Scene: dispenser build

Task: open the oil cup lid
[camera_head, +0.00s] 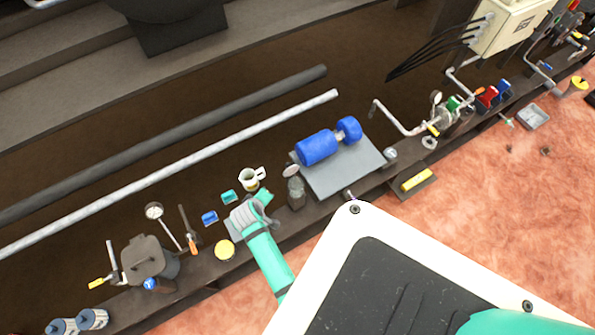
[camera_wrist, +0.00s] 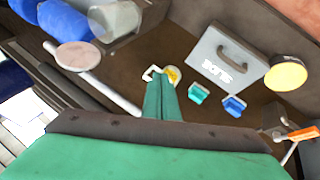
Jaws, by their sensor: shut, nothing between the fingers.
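The oil cup appears to be the dark glass jar (camera_head: 296,194) on the bench, just left of the blue motor. A pale round lid (camera_head: 291,171) shows at its top, off to one side. In the wrist view the clear cup (camera_wrist: 115,18) is at the top left, and the round lid (camera_wrist: 78,55) lies beside its outline, apart from its opening. I cannot tell if the hinge joins them. My gripper (camera_head: 265,195) is left of the jar; its green fingers (camera_wrist: 162,95) are shut together and empty, not touching the lid in the wrist view.
A white pitcher (camera_head: 249,180) stands close beyond my gripper. A grey handled box (camera_wrist: 225,60) is near.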

